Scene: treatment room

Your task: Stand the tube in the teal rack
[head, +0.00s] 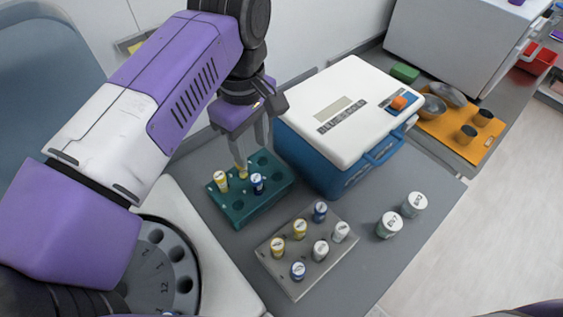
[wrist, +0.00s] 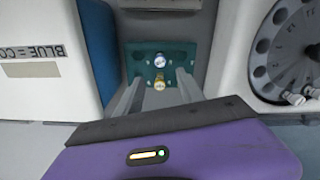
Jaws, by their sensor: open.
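The teal rack (head: 238,212) stands on the grey counter left of the blue-and-white box; it also shows in the wrist view (wrist: 133,66). In the head view it holds a yellow-capped tube (head: 220,182) at the left, another yellow tube (head: 243,174) behind, and a blue-capped tube (head: 257,184) in front. My gripper (head: 254,150) points down over the rack, open, its fingertips close to the rear yellow tube. Whether the fingers touch a tube I cannot tell.
A grey rack (head: 295,287) with several capped tubes stands in front. The blue-and-white box (head: 340,115) is close right of my gripper. Two white-lidded jars (head: 389,225) stand at the right. A round numbered carousel (head: 165,262) is at the left. An orange tray (head: 457,150) lies behind.

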